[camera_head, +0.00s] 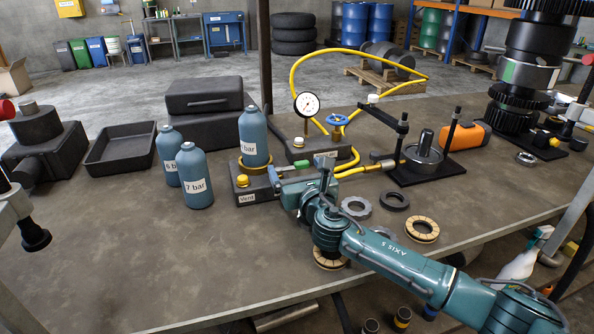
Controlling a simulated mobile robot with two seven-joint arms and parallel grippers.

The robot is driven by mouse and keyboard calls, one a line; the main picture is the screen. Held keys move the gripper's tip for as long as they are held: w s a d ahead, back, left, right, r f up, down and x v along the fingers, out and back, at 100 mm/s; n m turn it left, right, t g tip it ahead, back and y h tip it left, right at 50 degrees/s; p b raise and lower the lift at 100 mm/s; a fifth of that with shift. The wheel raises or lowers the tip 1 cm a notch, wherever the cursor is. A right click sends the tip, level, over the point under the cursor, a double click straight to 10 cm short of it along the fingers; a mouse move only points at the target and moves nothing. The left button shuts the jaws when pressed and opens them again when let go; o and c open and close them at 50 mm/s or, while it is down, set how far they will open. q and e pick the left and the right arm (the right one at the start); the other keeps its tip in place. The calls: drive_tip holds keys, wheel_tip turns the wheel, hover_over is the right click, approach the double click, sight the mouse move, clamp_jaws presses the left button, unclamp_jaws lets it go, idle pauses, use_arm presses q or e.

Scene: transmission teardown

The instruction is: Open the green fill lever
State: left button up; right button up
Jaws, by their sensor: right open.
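The block carries a "Vent" label and a yellow knob (241,181). A blue bottle (254,137) stands upright in a yellow ring on it. A second block (300,152) behind holds a round gauge (307,104) and a blue valve wheel (337,121). My left gripper is not in view.
Two blue bottles stand left of the station, one marked 7 bar (195,178). A yellow hose (350,50) arches behind it. Several rings, including a dark one (395,201), lie right of my wrist. A black tray (121,150) sits at left. The table's front left is clear.

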drive_tip(key=shift+c, duration=0.6)
drive_tip(key=shift+d, duration=0.1)
drive_tip(key=c, duration=1.1)
